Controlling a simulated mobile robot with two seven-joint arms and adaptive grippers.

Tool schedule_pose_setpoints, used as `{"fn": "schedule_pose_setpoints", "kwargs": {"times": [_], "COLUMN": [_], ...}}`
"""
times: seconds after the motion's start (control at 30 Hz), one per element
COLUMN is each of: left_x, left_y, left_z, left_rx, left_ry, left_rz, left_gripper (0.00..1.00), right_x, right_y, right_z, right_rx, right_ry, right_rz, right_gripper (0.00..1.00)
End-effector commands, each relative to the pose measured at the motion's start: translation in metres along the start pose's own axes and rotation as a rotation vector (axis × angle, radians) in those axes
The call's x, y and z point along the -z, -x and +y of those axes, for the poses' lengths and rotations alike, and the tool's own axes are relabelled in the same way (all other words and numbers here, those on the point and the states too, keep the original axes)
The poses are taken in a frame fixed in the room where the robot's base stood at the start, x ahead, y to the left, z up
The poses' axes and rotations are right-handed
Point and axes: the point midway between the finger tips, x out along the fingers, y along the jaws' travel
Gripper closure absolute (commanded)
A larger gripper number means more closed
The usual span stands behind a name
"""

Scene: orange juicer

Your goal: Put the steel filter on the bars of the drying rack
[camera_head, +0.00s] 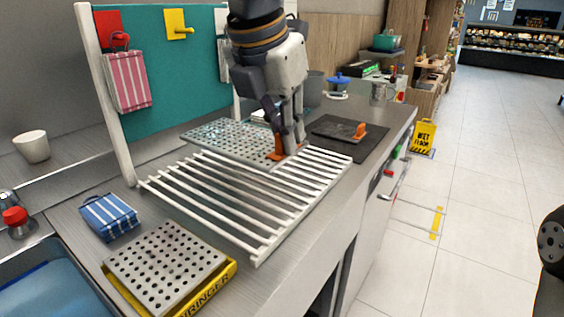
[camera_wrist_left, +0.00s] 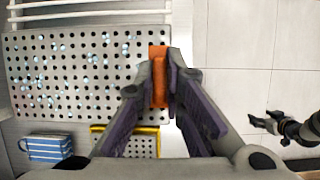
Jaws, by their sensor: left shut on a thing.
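The steel filter (camera_head: 222,140) is a flat perforated plate with wet drops and an orange tab (camera_head: 277,148). My left gripper (camera_head: 287,152) is shut on that tab. The filter lies roughly level over the far part of the white drying rack (camera_head: 205,207); I cannot tell whether it touches the bars. In the left wrist view the filter (camera_wrist_left: 80,75) fills the left side, with the tab (camera_wrist_left: 160,78) between my fingers and rack bars (camera_wrist_left: 95,15) along the top. My right gripper (camera_wrist_left: 272,124) shows small at the right there, fingers apart, empty over the floor.
A second perforated plate (camera_head: 165,262) sits on a yellow tray (camera_head: 205,295) at the front. A blue striped cloth (camera_head: 109,216) lies left of it. A dark mat (camera_head: 345,141) with an orange-handled item is beyond the rack. A teal pegboard (camera_head: 170,75) stands behind.

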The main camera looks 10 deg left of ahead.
Motion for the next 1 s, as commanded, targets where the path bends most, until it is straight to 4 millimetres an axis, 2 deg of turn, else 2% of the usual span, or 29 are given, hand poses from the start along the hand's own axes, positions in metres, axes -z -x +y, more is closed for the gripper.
{"fn": "schedule_pose_setpoints", "kwargs": {"times": [0.03,0.1,0.2,0.5,0.67,1.0], "left_x": [-0.01,-0.025,-0.031,-0.041,-0.034,-0.032], "left_y": [-0.018,-0.04,-0.069,-0.114,-0.13,-0.133], "left_z": [0.007,0.017,0.025,0.037,0.036,0.036], "left_rx": [0.003,0.005,0.004,0.0,-0.001,-0.001], "left_ry": [0.005,0.006,0.004,0.001,0.001,0.001], "left_rz": [0.008,0.013,0.014,0.006,-0.002,-0.002], "left_gripper": [1.0,1.0,1.0,1.0,1.0,1.0], "right_x": [-0.004,-0.011,-0.016,-0.021,-0.019,-0.018], "right_y": [-0.004,-0.013,-0.019,-0.026,-0.024,-0.023], "right_z": [0.0,0.001,0.001,0.001,0.001,0.001], "right_rx": [-0.001,-0.002,-0.003,-0.004,-0.003,-0.003], "right_ry": [0.0,0.0,0.0,0.0,0.0,0.0], "right_rz": [-0.016,-0.047,-0.068,-0.089,-0.083,-0.08], "right_gripper": [0.39,0.39,0.39,0.39,0.39,0.39]}}
